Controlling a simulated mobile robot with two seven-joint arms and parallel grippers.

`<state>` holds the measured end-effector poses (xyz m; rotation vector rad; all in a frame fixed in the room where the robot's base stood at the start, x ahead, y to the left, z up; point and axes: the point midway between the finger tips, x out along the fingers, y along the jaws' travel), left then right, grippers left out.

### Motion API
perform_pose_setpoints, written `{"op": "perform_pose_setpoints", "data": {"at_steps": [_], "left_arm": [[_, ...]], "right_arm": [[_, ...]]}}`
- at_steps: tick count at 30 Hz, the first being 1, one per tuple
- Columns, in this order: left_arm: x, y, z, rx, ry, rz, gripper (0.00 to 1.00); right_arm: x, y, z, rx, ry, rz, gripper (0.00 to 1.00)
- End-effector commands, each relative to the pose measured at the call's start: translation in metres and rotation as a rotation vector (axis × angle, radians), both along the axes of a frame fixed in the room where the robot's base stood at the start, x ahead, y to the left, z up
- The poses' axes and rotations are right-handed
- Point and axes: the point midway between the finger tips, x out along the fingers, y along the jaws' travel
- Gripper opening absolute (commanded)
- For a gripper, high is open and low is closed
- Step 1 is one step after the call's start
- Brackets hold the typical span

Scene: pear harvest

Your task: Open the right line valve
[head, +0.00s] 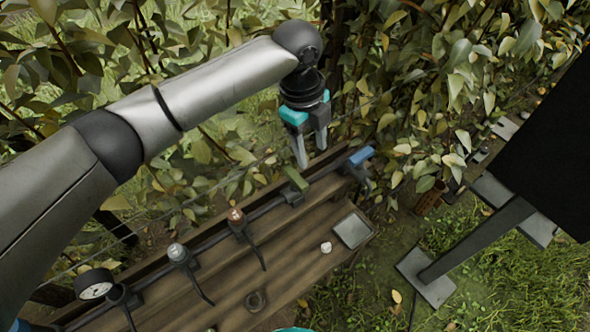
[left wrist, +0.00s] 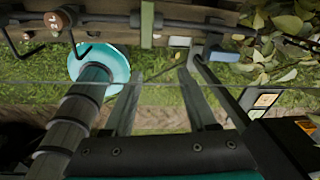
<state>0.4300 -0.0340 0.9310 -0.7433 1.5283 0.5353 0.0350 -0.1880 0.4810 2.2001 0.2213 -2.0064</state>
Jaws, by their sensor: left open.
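A dark pipe with fittings runs along the wooden bench. A blue-handled valve (head: 361,156) is at its right end, its handle roughly along the pipe. A green-handled valve (head: 295,179) sits to its left, its handle across the pipe. No readable label shows which is the right line valve. In the left wrist view the green handle (left wrist: 147,24) is upper middle and the blue handle (left wrist: 222,57) is right of it. My left gripper (head: 311,158) points down, open and empty, just behind and above the pipe between these handles, apart from both. My right gripper does not show.
A brown-topped fitting (head: 236,218) and a silver-topped fitting (head: 178,252) with hanging levers, and a round gauge (head: 95,284), are farther left. A grey square plate (head: 352,230) and small white object (head: 326,247) lie on the bench (head: 300,270). Leafy branches crowd behind.

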Motion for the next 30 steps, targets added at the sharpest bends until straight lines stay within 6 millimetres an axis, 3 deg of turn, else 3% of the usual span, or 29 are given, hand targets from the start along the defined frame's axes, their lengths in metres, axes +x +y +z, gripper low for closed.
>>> {"op": "perform_pose_setpoints", "data": {"at_steps": [7,14,20,30], "left_arm": [[0.017,0.025,0.035,0.116,-0.014,-0.153,0.57],[0.019,0.031,0.038,0.142,-0.01,-0.186,0.57],[0.019,0.031,0.006,0.142,-0.007,-0.187,0.57],[0.019,0.031,-0.068,0.141,-0.01,-0.184,0.57]], "right_arm": [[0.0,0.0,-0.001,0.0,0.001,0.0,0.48],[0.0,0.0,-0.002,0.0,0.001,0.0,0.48],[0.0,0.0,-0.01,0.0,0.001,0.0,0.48],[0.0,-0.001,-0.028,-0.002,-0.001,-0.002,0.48]]}}
